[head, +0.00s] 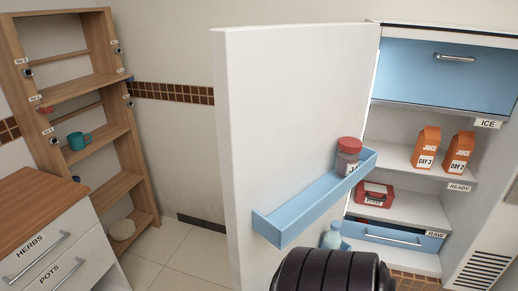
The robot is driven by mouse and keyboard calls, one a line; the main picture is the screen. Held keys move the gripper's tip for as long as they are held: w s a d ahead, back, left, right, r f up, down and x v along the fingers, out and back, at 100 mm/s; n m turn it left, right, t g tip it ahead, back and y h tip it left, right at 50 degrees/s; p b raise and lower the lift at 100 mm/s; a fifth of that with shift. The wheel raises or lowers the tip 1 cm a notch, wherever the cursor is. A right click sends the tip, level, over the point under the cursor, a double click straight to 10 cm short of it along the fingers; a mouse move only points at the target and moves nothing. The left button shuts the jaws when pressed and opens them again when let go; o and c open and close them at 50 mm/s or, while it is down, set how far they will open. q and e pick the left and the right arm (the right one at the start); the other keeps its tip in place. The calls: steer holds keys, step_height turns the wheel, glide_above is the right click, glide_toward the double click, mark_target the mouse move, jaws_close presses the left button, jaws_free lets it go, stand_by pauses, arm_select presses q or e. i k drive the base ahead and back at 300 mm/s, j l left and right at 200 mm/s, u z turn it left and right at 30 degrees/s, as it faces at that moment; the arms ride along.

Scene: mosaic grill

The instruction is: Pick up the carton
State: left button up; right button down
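Two orange cartons stand upright side by side on the upper shelf of the open fridge, in the head view. The left carton (426,147) reads "JUICE DAY 3". The right carton (459,152) appears to read "JUICE DAY 2". Nothing touches them. A dark ribbed part at the bottom centre looks like part of my own arm. Neither of my grippers is in view.
The open fridge door (290,130) stands left of the cartons. Its blue door bin (300,205) holds a red-lidded jar (348,157). A red box (374,195) sits on the shelf below. A wooden rack (130,150) and counter (40,205) stand left.

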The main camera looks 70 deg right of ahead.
mark_target(460, 151)
steer(key=i+z, duration=0.35)
steer(key=i+j+z, duration=0.15)
steer(key=i+z, duration=0.35)
steer(key=z, duration=0.3)
steer(key=i+z, duration=0.1)
steer(key=z, duration=0.35)
steer(key=i+z, duration=0.15)
steer(key=z, duration=0.3)
steer(key=i+j+z, duration=0.1)
steer(key=z, duration=0.35)
steer(key=i+j+z, duration=0.15)
steer(key=z, duration=0.25)
steer(key=i+j+z, duration=0.15)
steer(key=z, duration=0.35)
steer(key=i+j+z, duration=0.25)
steer(key=z, duration=0.2)
steer(key=i+j+z, duration=0.2)
steer(key=z, duration=0.3)
steer(key=l+u, duration=0.25)
steer(key=l, duration=0.6)
steer(key=k+l+u, duration=0.25)
steer(key=l, duration=0.55)
steer(key=i, duration=0.1)
